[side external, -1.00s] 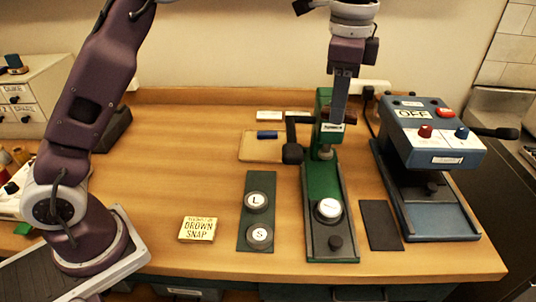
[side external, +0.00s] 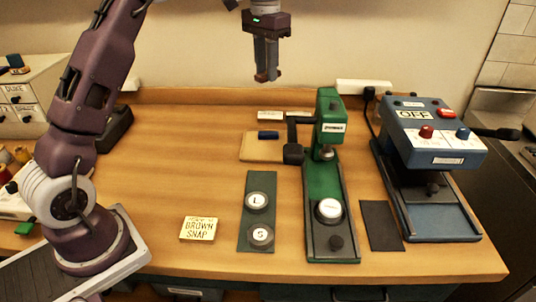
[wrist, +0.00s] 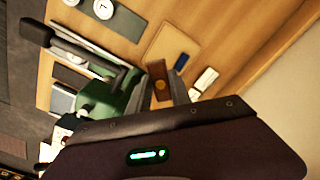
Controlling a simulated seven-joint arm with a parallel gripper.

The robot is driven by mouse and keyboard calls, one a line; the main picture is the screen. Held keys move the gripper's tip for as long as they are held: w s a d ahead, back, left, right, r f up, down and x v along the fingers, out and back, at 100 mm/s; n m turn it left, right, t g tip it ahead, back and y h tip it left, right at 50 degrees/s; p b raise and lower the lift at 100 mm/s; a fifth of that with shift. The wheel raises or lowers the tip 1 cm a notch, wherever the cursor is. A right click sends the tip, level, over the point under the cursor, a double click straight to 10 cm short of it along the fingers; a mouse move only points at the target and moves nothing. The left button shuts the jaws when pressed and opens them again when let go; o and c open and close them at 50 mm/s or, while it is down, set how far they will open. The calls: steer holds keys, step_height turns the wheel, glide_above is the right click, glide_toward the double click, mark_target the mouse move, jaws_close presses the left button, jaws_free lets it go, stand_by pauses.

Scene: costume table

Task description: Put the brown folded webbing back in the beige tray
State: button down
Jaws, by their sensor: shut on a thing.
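The brown folded webbing (wrist: 158,76) is between my gripper's fingers in the wrist view, with a round brass-coloured spot on it. My gripper (side external: 266,78) is shut on it, high above the back of the table in the side view. The webbing is only a small brown patch there. The beige tray (side external: 250,155) lies flat on the table, below my gripper and left of the green press. A small dark blue piece (side external: 268,135) lies at its far edge.
The green press (side external: 322,180), with a black-ended lever (side external: 293,153), stands right of the tray. A blue machine marked OFF (side external: 435,135) is further right. A dark board (side external: 258,217) with L and S discs and a yellow card (side external: 198,229) lie in front. The left-middle table is clear.

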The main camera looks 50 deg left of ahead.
mark_target(267, 155)
step_height(267, 155, down, 22)
steer(key=shift+f, duration=0.25)
steer(key=shift+f, duration=0.15)
steer(key=c, duration=1.2)
jaws_free()
steer(key=shift+f, duration=0.1)
